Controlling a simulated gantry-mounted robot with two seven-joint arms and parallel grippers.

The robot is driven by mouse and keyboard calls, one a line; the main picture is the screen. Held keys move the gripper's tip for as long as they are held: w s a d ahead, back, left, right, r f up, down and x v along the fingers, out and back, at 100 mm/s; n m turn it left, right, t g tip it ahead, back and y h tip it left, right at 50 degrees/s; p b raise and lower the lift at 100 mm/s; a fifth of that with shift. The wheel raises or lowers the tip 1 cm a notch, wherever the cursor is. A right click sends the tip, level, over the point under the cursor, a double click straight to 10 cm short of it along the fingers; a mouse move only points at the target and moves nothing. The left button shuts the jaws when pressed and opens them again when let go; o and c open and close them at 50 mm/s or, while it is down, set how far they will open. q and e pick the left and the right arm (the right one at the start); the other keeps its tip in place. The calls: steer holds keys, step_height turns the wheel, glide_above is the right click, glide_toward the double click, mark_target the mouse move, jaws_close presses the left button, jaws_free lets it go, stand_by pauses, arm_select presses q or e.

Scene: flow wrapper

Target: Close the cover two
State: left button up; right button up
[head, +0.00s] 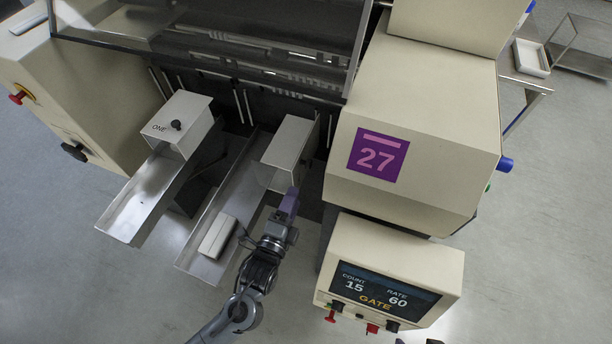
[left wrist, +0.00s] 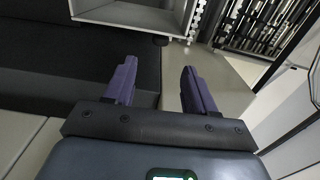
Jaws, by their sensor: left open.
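In the head view, cover two (head: 288,143) is a light grey box-shaped cover at the upper end of the second chute (head: 213,196). It is swung up, with its hollow side showing and no label visible. My left gripper (head: 291,192) is just below its lower right edge. My right gripper is not seen.
Cover one (head: 185,122), marked ONE, sits down over the left chute (head: 142,197). A white block (head: 217,236) lies low in the second chute. The cream housing marked 27 (head: 420,130) and the control box (head: 393,270) reading GATE stand close on the right.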

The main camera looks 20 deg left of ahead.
mark_target(307, 168)
arm_select(q)
steer(key=w, duration=1)
steer(key=shift+w+a+b, duration=0.1)
steer(key=shift+w+b, duration=0.05)
steer(key=shift+b, duration=0.2)
steer(key=shift+c, duration=0.4)
jaws_close()
steer(key=shift+r, duration=0.1)
